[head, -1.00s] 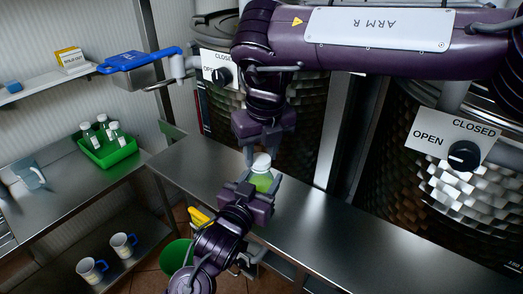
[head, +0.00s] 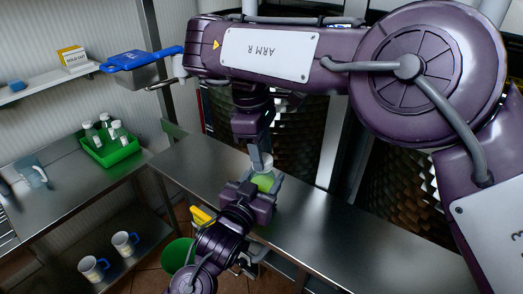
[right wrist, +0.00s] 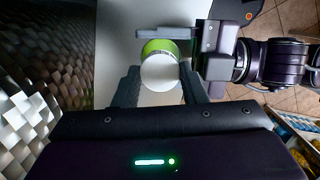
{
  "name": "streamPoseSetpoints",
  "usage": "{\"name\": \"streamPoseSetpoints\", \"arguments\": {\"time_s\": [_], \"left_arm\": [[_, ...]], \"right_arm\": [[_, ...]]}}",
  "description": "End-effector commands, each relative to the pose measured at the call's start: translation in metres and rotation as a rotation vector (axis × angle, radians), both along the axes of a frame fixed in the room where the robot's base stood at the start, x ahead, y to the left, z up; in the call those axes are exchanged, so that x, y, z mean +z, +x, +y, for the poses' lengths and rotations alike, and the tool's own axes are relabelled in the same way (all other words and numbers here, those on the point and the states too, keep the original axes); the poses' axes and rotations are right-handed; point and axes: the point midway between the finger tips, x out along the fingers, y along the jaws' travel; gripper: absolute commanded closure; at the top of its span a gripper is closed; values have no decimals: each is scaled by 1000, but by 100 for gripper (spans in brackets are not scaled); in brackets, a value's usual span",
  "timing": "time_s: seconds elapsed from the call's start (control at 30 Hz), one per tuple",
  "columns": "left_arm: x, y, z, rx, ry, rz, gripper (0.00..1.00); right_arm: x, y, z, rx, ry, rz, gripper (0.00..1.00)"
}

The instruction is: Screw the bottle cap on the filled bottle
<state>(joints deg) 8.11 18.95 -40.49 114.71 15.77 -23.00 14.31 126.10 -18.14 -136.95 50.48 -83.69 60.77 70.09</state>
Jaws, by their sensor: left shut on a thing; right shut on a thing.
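The filled bottle (head: 264,181) holds green liquid and stands upright over the counter's edge. My left gripper (head: 259,188) is shut around its body from the near side. The white bottle cap (right wrist: 160,72) sits in line with the bottle's top; it hides the neck, so I cannot tell how tightly it sits. My right gripper (right wrist: 160,84) reaches down from above, its two fingers shut on the cap's sides. The green bottle body (right wrist: 159,46) also shows behind the cap in the right wrist view, beside my left gripper (right wrist: 181,52).
A steel counter (head: 340,222) runs to the right, mostly clear. A green crate (head: 112,154) with several capped bottles stands on the left table. Two mugs (head: 124,243) stand on the lower shelf. A green bucket (head: 176,256) is on the floor.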

Motion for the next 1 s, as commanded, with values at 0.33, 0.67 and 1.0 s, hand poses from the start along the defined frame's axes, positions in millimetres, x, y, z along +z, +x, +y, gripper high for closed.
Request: {"name": "streamPoseSetpoints", "arguments": {"time_s": [0.33, 0.67, 1.0], "left_arm": [[-1, -1, -1, -2, 1, 3, 100], [-2, -1, -1, -1, 2, 4, 100], [-2, 0, 0, -1, 1, 4, 100]], "right_arm": [[1, 2, -1, -11, -1, -5, 54], [0, 1, -1, -9, -1, -2, 43], [10, 2, -1, 329, 35, 36, 43]]}}
